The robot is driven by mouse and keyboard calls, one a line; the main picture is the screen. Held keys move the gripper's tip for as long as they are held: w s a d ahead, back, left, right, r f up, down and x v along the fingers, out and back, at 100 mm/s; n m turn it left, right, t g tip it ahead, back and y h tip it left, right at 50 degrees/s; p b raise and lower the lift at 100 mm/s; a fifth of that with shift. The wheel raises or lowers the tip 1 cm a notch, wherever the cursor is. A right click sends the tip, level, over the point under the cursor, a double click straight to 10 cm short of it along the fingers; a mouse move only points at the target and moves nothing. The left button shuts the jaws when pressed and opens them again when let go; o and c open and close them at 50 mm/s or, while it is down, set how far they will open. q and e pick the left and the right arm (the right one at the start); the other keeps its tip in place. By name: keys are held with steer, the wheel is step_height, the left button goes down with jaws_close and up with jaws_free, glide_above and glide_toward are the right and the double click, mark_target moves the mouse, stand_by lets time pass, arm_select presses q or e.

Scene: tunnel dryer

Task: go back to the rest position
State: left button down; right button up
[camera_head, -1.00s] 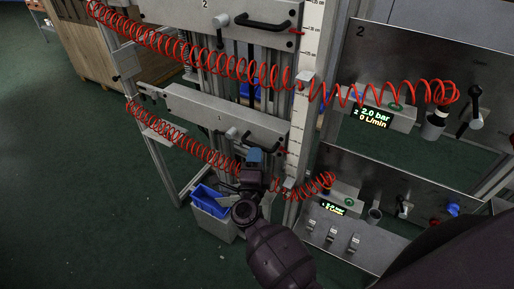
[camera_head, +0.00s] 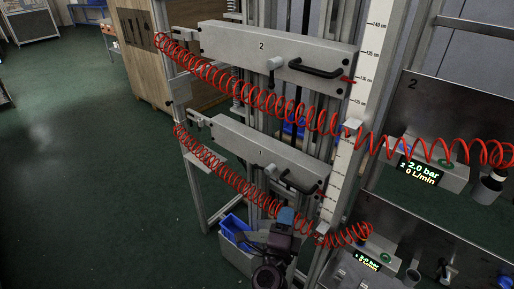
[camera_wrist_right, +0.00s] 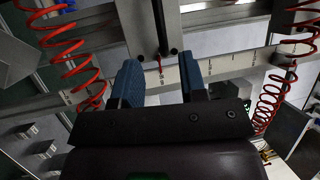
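My right gripper (camera_head: 284,217) shows at the bottom middle of the head view, in front of the lower part of the frame, with its dark wrist below it. In the right wrist view the gripper (camera_wrist_right: 160,65) has its two blue-padded fingers well apart, with nothing held between them. Beyond the fingers are a metal beam and the ruler strip (camera_wrist_right: 225,64). My left gripper does not show in either view.
Grey carriages marked 2 (camera_head: 225,43) and 1 (camera_head: 235,140) carry black handles. Red coiled hoses (camera_head: 240,82) stretch across to the panels at right. A blue bin (camera_head: 232,226) stands low beside the gripper. Green floor (camera_head: 90,160) at left is clear.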

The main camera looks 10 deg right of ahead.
steer(key=w+a+r+n+t+y, duration=0.25)
steer(key=a+n+y, duration=0.25)
steer(key=n+y, duration=0.3)
steer(key=s+d+f+n+g, duration=0.4)
steer(key=s+d+f+n, duration=0.2)
steer(key=s+d+n, duration=0.2)
steer(key=s+d+f+n+g+y, duration=0.1)
steer(key=s+d+f+n+g, duration=0.3)
steer(key=s+d+f+n, duration=0.3)
steer(key=s+n, duration=0.1)
steer(key=s, duration=0.3)
steer(key=shift+s+d, duration=0.25)
steer(key=shift+d, duration=0.15)
steer(key=shift+f, duration=0.1)
